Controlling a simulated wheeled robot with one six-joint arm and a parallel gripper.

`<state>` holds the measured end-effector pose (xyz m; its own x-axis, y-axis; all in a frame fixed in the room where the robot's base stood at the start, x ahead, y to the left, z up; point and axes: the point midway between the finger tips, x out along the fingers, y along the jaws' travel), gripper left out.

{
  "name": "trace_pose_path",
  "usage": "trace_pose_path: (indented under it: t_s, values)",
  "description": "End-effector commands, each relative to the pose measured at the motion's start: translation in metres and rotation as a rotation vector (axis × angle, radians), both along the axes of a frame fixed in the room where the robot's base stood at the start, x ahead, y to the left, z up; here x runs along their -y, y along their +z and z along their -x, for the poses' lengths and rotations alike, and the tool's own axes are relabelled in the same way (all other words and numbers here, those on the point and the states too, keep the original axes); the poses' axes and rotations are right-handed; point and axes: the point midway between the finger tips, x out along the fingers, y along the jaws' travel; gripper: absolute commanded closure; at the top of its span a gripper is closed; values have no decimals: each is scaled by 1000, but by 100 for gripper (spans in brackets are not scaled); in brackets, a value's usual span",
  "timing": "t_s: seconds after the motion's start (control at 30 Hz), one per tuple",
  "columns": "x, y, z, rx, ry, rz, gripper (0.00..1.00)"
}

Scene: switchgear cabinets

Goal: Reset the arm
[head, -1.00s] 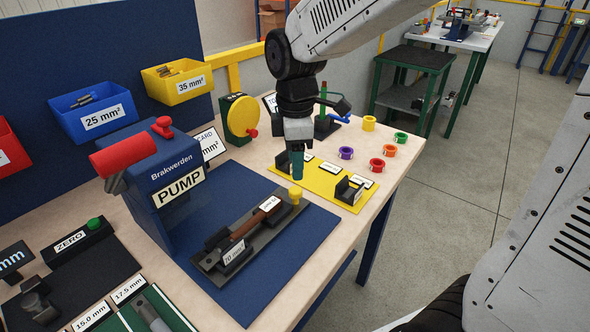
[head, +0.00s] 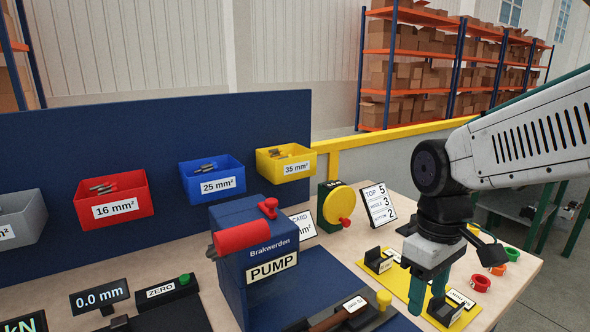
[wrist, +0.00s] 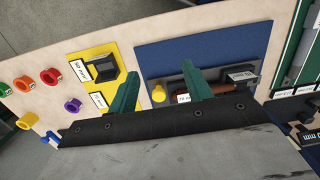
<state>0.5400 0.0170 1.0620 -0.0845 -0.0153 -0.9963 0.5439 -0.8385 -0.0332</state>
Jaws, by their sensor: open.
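My gripper (head: 428,290) hangs from my arm at the right of the head view, over the yellow plate (head: 405,283) with black holders. Its two green fingers are apart with nothing between them. In the wrist view my gripper (wrist: 163,90) also shows its green fingers spread wide, above the bench. The fingers hide part of the yellow plate in the head view. In the wrist view the dark tool fixture with a brown rod (wrist: 220,89) lies on the blue mat (wrist: 205,52), partly behind one finger.
The blue pump box (head: 255,240) with a red cylinder stands left of my gripper. A yellow disc unit (head: 338,205) and a number card (head: 378,204) stand behind. Coloured rings (wrist: 50,76) lie at the bench end. Bins hang on the blue back panel (head: 60,150).

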Motion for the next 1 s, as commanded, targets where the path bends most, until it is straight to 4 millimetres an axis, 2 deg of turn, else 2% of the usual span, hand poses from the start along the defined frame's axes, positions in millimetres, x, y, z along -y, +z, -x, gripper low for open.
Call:
trace_pose_path:
  t_s: [0.03, 0.2, 0.3, 0.4, 0.57, 1.0]
  values:
    - [7, 6, 16, 11, -88, 4, 50]
    - [28, 20, 70, 56, -386, 13, 50]
    - [37, 24, 95, 93, -504, 7, 50]
    - [43, 27, 112, 132, -549, -3, 50]
    - [47, 35, 120, 188, -573, -18, 50]
    - [48, 37, 120, 199, -579, -20, 50]
